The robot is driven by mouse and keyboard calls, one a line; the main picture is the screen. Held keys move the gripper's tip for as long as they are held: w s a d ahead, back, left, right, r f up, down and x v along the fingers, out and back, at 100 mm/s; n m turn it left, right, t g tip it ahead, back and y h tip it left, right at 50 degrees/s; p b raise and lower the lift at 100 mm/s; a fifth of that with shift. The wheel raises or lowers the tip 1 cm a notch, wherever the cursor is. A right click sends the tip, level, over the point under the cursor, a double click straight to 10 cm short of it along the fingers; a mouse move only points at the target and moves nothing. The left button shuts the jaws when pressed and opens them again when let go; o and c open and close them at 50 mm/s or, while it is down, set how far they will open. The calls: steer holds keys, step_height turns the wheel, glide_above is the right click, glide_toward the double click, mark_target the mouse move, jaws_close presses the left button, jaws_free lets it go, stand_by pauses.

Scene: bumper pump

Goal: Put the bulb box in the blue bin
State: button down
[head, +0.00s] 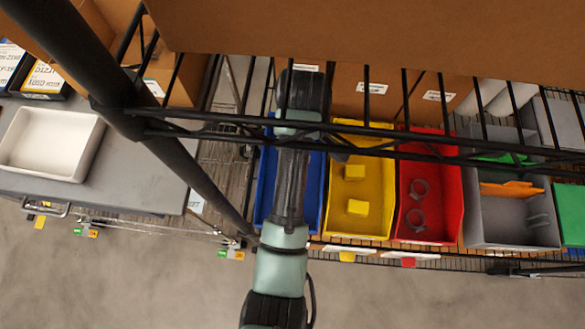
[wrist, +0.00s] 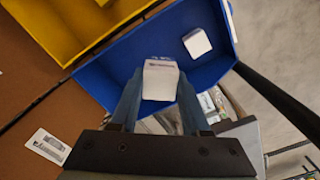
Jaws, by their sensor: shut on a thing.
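The white bulb box (wrist: 160,80) is between the two fingers of my gripper (wrist: 160,86) in the wrist view, and the gripper is shut on it. The blue bin (wrist: 108,84) lies beyond the fingers, and the held box shows in front of its interior. I cannot tell how high the box is above the bin floor. Another small white box (wrist: 197,42) lies in the blue bin. In the head view my arm covers much of the blue bin (head: 266,185), and the fingers and held box are hidden.
A yellow bin (head: 375,215) with yellow blocks stands right of the blue bin, then a red bin (head: 445,225) with dark rings and a grey bin (head: 505,238). Black shelf bars (head: 400,150) cross above the bins. A white tray (head: 50,142) sits at left.

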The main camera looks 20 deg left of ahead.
steer(key=shift+w+a+f+n, duration=0.15)
steer(key=shift+a+n, duration=0.15)
steer(key=shift+n, duration=0.2)
steer(key=shift+a+f+n, duration=0.15)
steer(key=shift+a+n, duration=0.1)
steer(key=shift+n, duration=0.25)
steer(key=shift+a+f+b, duration=0.1)
steer(key=shift+f+b, duration=0.1)
steer(key=shift+b, duration=0.1)
steer(key=shift+n, duration=0.3)
step_height(320, 180, down, 10)
steer(key=shift+r, duration=0.15)
steer(key=shift+c, duration=1.9)
jaws_free()
